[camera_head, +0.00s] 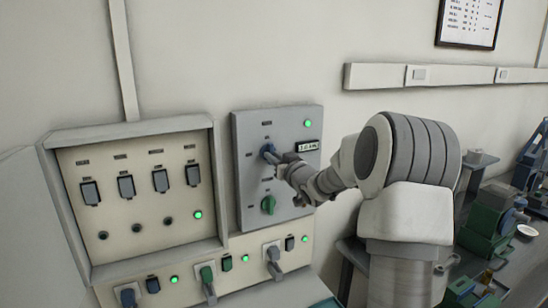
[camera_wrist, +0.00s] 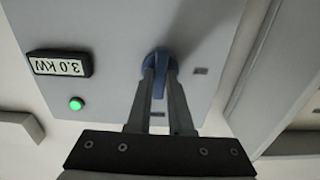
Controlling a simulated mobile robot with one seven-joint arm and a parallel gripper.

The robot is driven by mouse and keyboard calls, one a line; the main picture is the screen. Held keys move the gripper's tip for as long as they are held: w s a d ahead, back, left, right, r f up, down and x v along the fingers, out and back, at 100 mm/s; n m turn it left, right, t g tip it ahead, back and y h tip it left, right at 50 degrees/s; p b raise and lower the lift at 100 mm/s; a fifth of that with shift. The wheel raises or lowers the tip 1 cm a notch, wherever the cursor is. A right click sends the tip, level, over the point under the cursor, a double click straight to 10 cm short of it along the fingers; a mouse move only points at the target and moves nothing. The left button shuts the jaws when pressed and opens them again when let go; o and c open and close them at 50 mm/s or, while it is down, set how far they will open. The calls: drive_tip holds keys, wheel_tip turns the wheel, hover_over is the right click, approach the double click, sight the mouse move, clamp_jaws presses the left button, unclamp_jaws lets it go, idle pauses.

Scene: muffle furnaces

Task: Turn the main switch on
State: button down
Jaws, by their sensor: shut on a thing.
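A grey control box (camera_head: 250,190) on the wall carries a blue rotary switch (camera_head: 268,149) at its upper left and a green rotary switch (camera_head: 268,204) below it. My gripper (camera_head: 278,160) reaches in from the right. In the wrist view, the two fingers of my gripper (camera_wrist: 160,78) are shut on the blue rotary switch (camera_wrist: 158,62), one on each side of its handle. The fingers hide part of the handle. Which switch is the main switch cannot be read from the small labels.
The grey box has a lit green lamp (camera_head: 308,124) and a 3.0 kW display (camera_wrist: 58,64). A beige panel (camera_head: 130,190) with several dark switches stands left. Several lever switches (camera_head: 207,282) sit below. A cluttered bench (camera_head: 490,250) is at right.

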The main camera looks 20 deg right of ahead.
drive_tip(key=c, duration=0.8)
unclamp_jaws()
drive_tip(key=shift+s, duration=0.1)
drive_tip(key=s, duration=0.5)
drive_tip(key=s+b, duration=0.1)
drive_tip(key=s, duration=0.5)
drive_tip(key=s+b, duration=0.1)
drive_tip(key=s, duration=0.5)
drive_tip(key=shift+s+d, duration=0.15)
drive_tip(key=shift+d, duration=0.15)
drive_tip(key=shift+a, duration=0.1)
